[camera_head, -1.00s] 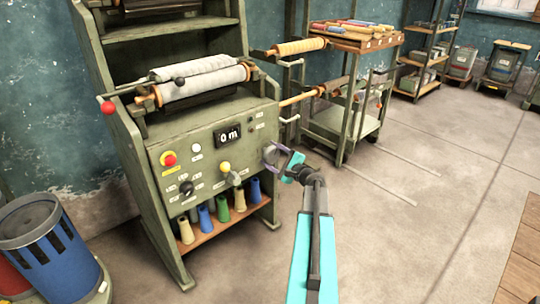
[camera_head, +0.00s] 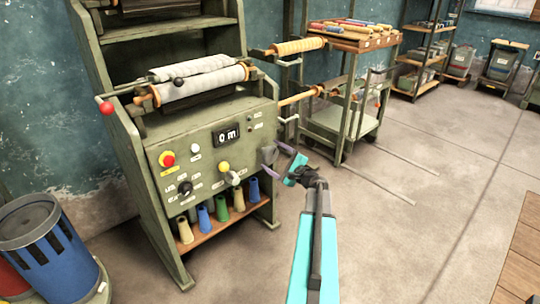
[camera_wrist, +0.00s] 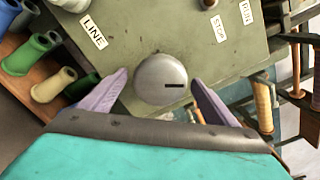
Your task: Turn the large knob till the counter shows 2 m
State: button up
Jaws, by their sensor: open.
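The large knob (camera_head: 268,156) is grey and round, at the right side of the machine's green front panel. The counter (camera_head: 227,135) is a black display reading 0 m.
The panel also has a red button on yellow (camera_head: 168,159), a black knob (camera_head: 185,188) and a yellow-topped control (camera_head: 224,167). Labels LINE, STOP and RUN surround the large knob. Coloured cones (camera_head: 222,208) stand on the shelf below. The floor to the right is open.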

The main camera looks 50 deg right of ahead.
jog(key=s+p, duration=0.1)
jog(key=s, duration=1)
jog(key=shift+s+a, duration=0.3)
jog(key=shift+a, duration=0.15)
jog(key=w+a+f+n+g+y+p, duration=0.25)
jog(key=a+f, duration=0.25)
jog(key=a, duration=0.5)
jog(key=w+a+f+n+g+y+p, duration=0.2)
jog(key=a+f+n+g+y, duration=0.15)
jog(key=a, duration=0.75)
jog(key=w+a+f+n+g+y+p, duration=0.25)
jog(key=a+f, duration=0.25)
jog(key=a, duration=0.5)
jog(key=s+a+f+n+g+h+p, duration=0.1)
jog(key=s+a+f+n+g+p, duration=0.5)
jog(key=a, duration=0.5)
jog(key=s+a+f+n+g+p, duration=0.2)
jog(key=s+a+n+g, duration=0.2)
jog(key=s+a, duration=0.6)
jog(key=s+a+n+g+h+p, duration=0.2)
jog(key=s+n+g+h+p, duration=0.3)
jog(key=s, duration=0.8)
jog(key=shift+a+n+h, duration=0.35)
jog(key=shift+n+h, duration=0.3)
jog(key=shift+n, duration=0.8)
jog(key=shift+r, duration=0.1)
